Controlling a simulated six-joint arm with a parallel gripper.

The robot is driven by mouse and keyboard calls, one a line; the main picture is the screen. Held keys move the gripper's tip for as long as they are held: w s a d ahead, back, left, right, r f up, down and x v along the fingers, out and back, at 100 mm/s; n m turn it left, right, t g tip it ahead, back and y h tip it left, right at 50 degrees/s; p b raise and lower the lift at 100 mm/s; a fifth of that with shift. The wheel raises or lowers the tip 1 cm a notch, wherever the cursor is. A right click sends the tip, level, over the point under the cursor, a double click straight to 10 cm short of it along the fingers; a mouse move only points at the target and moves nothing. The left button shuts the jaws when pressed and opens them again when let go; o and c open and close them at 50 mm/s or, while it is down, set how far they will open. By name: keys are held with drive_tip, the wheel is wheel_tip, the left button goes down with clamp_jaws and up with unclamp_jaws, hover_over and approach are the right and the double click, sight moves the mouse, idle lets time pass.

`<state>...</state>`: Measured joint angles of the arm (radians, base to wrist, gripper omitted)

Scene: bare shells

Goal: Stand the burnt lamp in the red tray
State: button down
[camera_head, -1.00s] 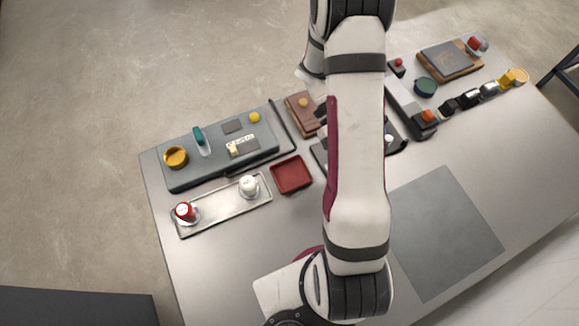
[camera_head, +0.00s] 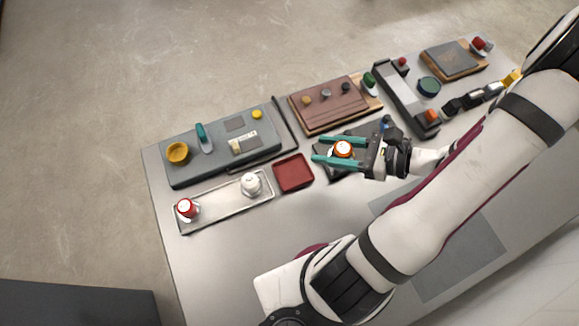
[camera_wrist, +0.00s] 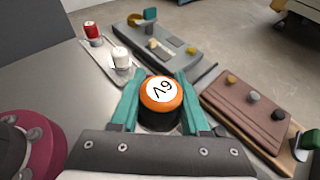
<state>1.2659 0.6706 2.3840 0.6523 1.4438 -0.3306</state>
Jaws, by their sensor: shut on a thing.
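My gripper (camera_head: 320,149) is shut on an orange lamp (camera_head: 343,149) with a white top, held between its teal fingers. In the wrist view the lamp (camera_wrist: 160,93) has a white top with dark marking and a dark lower part. It looks upright. Whether it is the burnt one I cannot tell from its look. The red tray (camera_head: 293,173) is square, looks empty and lies just left of the gripper. I cannot make out the red tray in the wrist view.
A silver tray (camera_head: 220,204) left of the red tray holds a red lamp (camera_head: 186,207) and a white lamp (camera_head: 250,183). Behind are a grey panel (camera_head: 222,162) with a teal lever and a brown board (camera_head: 322,117) with knobs. The table front is clear.

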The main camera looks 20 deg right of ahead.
hover_over(282, 169)
drive_tip(key=f, duration=0.5)
drive_tip(key=shift+s+d+f, duration=0.2)
drive_tip(key=shift+s+f, duration=0.1)
drive_tip(key=shift+w+a+f, duration=0.1)
drive_tip(key=shift+w+f, duration=0.05)
drive_tip(key=shift+f, duration=0.95)
drive_tip(key=shift+w+a+f, duration=0.1)
drive_tip(key=shift+f, duration=1)
drive_tip(key=shift+c, duration=2)
unclamp_jaws()
drive_tip(key=shift+f, duration=0.1)
